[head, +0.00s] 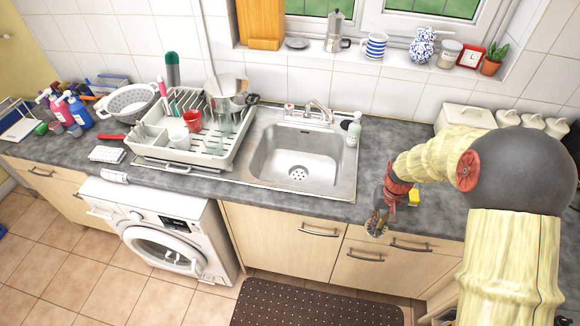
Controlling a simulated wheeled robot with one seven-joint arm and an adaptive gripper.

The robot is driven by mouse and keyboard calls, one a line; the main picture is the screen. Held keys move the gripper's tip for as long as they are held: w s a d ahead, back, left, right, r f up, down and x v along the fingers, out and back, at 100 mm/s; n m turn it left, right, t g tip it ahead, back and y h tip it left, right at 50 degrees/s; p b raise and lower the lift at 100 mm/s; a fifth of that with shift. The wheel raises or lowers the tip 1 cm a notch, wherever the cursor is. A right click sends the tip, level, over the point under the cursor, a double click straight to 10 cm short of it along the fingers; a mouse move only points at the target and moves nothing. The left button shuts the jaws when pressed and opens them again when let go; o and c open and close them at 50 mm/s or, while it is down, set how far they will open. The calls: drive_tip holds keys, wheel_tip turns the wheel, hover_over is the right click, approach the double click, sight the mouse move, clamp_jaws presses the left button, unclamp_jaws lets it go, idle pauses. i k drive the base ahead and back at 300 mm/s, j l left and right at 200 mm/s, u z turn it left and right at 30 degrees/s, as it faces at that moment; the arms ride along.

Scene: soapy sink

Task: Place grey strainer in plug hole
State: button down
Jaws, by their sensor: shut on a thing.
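My gripper (377,222) hangs over the front edge of the worktop, to the right of the sink (262,140) and lower in the picture. It is shut on the grey strainer (376,231), a small round grey piece at the fingertips, partly hidden by the fingers. The strainer is apart from the sink. The plug hole (297,173) shows as a round spot with dark holes in the floor of the empty basin, up and to the left of my gripper.
The tap (318,110) stands behind the basin, with a soap bottle (354,130) at its back right corner. A loaded dish rack (150,146) stands left of the basin. The basin's right rim lies between gripper and plug hole.

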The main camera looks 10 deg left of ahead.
sight(298, 176)
drive_tip(key=i+j, duration=0.4)
drive_tip(key=j, duration=0.15)
drive_tip(key=i+j, duration=0.4)
drive_tip(key=j, duration=0.15)
drive_tip(key=i, duration=0.25)
drive_tip(key=z, duration=0.05)
